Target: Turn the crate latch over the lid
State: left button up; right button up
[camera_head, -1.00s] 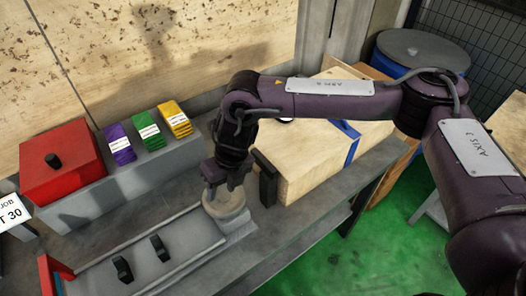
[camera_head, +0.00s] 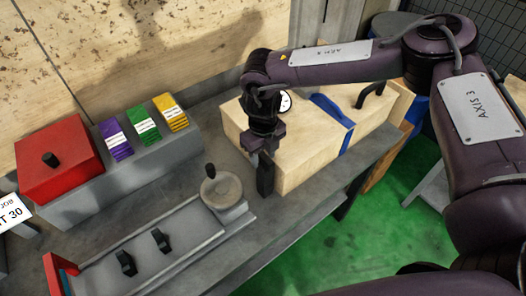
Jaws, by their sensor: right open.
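The pale wooden crate (camera_head: 300,165) stands on the grey bench, with a blue strap across its lid. A black latch (camera_head: 265,184) stands upright at the crate's near left end. My right gripper (camera_head: 264,158) points down at the top of this latch, its jaws open. The fingers overlap the latch's upper part, and I cannot tell whether they touch it. My right arm passes over the back of the crate and hides part of the lid. My left gripper is out of view.
A grey handwheel (camera_head: 222,191) with a black knob stands just left of the latch. A red box (camera_head: 60,160) and purple, green and yellow packs (camera_head: 143,122) sit farther left. A black handle (camera_head: 370,94) shows at the crate's far end. Green floor lies right of the bench.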

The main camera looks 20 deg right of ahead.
jog(key=shift+f, duration=0.1)
grip_shut()
dwell(0.4)
